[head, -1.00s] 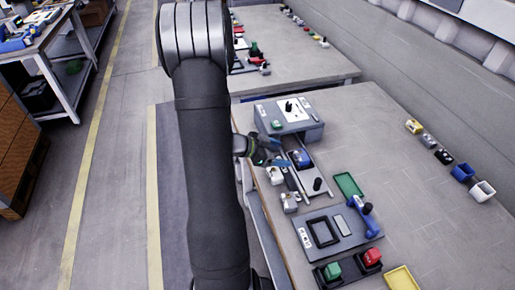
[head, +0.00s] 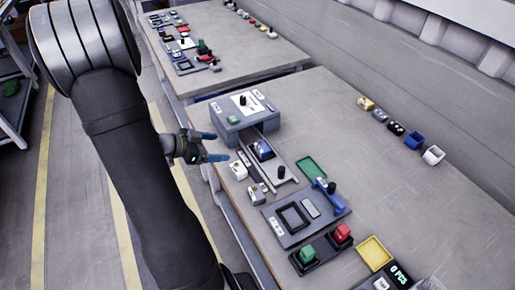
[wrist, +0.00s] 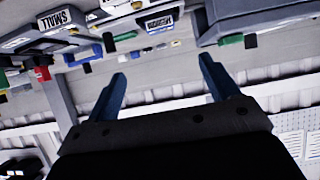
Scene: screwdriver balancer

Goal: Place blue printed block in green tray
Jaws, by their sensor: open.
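The blue printed block (head: 262,149) sits in the dark slide channel in front of the grey box fixture, in the head view. The green tray (head: 311,168) lies flat on the bench to the right of it and looks empty. My gripper (head: 213,147) has blue fingers spread apart with nothing between them. It is off to the left of the block, near the bench's left edge, and apart from it. In the wrist view my open fingers (wrist: 163,72) point at the bench objects; I cannot tell the block for sure there.
The grey fixture (head: 236,120) stands behind the channel. A black knob (head: 280,172) is on the slide. A grey panel with a blue handle (head: 325,187), green and red buttons, and a yellow tray (head: 374,252) are nearer. Small bins line the right; the bench middle is clear.

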